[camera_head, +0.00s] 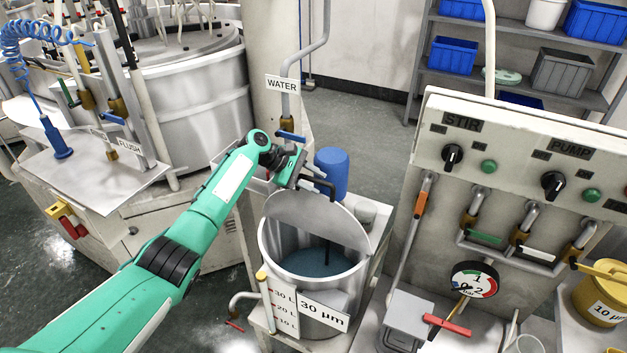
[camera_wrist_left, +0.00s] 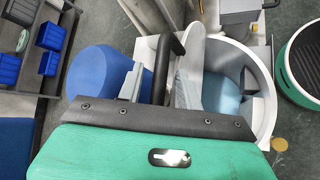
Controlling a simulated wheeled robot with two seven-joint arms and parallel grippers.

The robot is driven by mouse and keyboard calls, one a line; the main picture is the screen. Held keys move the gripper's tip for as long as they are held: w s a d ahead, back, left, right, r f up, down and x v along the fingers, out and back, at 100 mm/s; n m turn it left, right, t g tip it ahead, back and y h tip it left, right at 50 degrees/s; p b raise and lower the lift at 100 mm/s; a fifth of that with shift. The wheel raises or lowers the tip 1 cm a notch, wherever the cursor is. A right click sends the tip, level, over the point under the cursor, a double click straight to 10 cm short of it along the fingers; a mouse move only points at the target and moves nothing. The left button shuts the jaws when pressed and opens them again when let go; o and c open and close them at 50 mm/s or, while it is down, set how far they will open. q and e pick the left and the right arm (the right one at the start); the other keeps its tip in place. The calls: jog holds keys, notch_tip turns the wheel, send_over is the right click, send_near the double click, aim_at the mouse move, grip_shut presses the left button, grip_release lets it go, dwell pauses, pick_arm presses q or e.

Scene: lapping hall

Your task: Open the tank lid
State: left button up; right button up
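The tank (camera_head: 350,281) is a round metal vessel with bluish liquid inside, labelled 30 µm. Its grey lid (camera_head: 318,217) is raised and tilted up at the far side, leaving the mouth open toward me. A black bar handle (camera_head: 322,186) stands out from the lid. My left gripper (camera_head: 306,179) is at this handle, above the back of the tank. In the left wrist view the handle (camera_wrist_left: 163,62) runs between the two grey fingers, which are close around it. The lid (camera_wrist_left: 190,48) shows nearly edge-on there. My right gripper is not in view.
A blue cylinder (camera_head: 331,172) stands behind the lid, close to my left gripper. A WATER pipe (camera_head: 287,100) comes down to the left. A control panel (camera_head: 520,190) with knobs and valves stands to the right. Shelves with bins (camera_head: 453,56) are at the back.

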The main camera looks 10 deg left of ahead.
pick_arm(q)
jog(key=shift+a+r, duration=0.25)
jog(key=shift+a, duration=0.2)
jog(key=b+v, duration=0.4)
jog(key=v, duration=0.9)
jog(key=shift+s+f, duration=0.1)
